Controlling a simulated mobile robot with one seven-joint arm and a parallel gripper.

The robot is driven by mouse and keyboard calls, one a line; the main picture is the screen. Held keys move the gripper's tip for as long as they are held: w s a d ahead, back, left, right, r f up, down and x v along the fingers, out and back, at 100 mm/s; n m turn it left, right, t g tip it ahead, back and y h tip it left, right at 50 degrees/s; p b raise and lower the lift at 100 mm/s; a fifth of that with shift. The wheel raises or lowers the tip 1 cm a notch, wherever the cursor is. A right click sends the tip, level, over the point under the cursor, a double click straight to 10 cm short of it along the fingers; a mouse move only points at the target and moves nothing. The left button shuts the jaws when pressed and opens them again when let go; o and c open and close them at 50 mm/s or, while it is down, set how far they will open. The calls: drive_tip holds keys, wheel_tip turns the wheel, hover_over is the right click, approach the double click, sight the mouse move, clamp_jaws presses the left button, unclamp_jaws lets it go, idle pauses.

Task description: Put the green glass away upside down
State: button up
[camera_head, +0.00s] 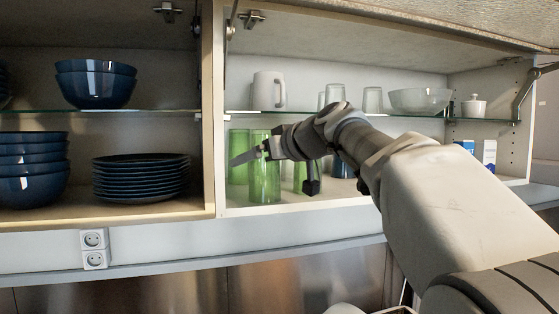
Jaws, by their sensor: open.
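Several green glasses stand on the bottom shelf of the open right cabinet, at its left side. One green glass (264,178) is in front, and another green glass (238,160) stands behind it to the left. A further green glass (299,178) is partly hidden behind my gripper. My gripper (277,170) is open in front of these glasses, with one finger pointing left and the other hanging down to the right. I cannot tell whether it touches a glass. Which way up the glasses stand is hard to tell.
The glass upper shelf holds a white mug (268,90), clear glasses (373,99), a clear bowl (420,101) and a white lidded jar (474,106). A blue glass (343,166) stands behind my arm. The divider (214,110) is close on the left; dark plates (140,176) and bowls (96,84) lie beyond it.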

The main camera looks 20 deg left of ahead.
drive_tip(key=b+v, duration=0.3)
drive_tip(key=v, duration=0.9)
drive_tip(key=d+f+m+h, duration=0.25)
drive_tip(key=d+f, duration=0.25)
drive_tip(key=d, duration=0.4)
drive_tip(key=s+d+f+m+h, duration=0.3)
drive_tip(key=s+d+f, duration=0.4)
drive_tip(key=f, duration=0.3)
drive_tip(key=s+d+f+m+h, duration=0.3)
drive_tip(key=s+d+f, duration=0.5)
drive_tip(key=f, duration=0.3)
drive_tip(key=s+d+f+m+g+h, duration=0.1)
drive_tip(key=s+d+f+m+h, duration=0.3)
drive_tip(key=s+d+f, duration=0.3)
drive_tip(key=d+f, duration=0.3)
drive_tip(key=f, duration=0.1)
drive_tip(key=shift+s, duration=0.2)
drive_tip(key=shift+h, duration=0.25)
